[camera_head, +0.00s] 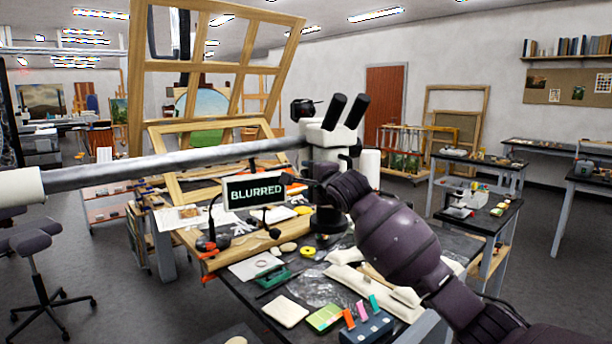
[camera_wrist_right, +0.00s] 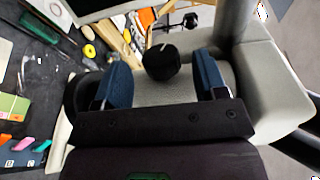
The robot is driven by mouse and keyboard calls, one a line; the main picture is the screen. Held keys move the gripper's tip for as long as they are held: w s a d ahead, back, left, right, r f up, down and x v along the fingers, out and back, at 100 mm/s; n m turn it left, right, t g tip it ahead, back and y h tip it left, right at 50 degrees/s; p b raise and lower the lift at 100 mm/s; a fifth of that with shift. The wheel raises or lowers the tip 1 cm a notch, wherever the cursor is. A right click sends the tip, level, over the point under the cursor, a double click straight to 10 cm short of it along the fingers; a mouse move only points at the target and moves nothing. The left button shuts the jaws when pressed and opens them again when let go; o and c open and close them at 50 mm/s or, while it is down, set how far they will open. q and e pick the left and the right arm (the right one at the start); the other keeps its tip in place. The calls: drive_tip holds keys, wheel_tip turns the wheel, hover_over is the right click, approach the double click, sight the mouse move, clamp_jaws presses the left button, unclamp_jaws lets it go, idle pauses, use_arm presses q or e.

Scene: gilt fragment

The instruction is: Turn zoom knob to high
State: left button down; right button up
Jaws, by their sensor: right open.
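The white stereo microscope (camera_head: 330,138) with black eyepieces hangs on a long grey boom over the workbench. In the right wrist view, a round black knob (camera_wrist_right: 162,62) stands out from the pale microscope body (camera_wrist_right: 195,88). My right gripper (camera_wrist_right: 162,76) is open, with one blue-padded finger on each side of the knob and a visible gap to both. In the head view the right gripper (camera_head: 322,184) is beside the lower microscope, and the knob is hard to make out there. A small screen (camera_head: 254,190) reads "BLURRED". My left gripper is out of view.
The dark workbench (camera_head: 238,284) is crowded with tools, a yellow tape roll (camera_head: 308,252), pale cushions (camera_head: 350,278) and a blue block with coloured tabs (camera_head: 366,328). The boom (camera_head: 180,164) crosses from the left. A wooden frame (camera_head: 216,60) stands behind.

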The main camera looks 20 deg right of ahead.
drive_tip(key=shift+w+a+f, duration=0.1)
drive_tip(key=shift+w, duration=0.95)
drive_tip(key=shift+a, duration=0.1)
drive_tip(key=c, duration=0.9)
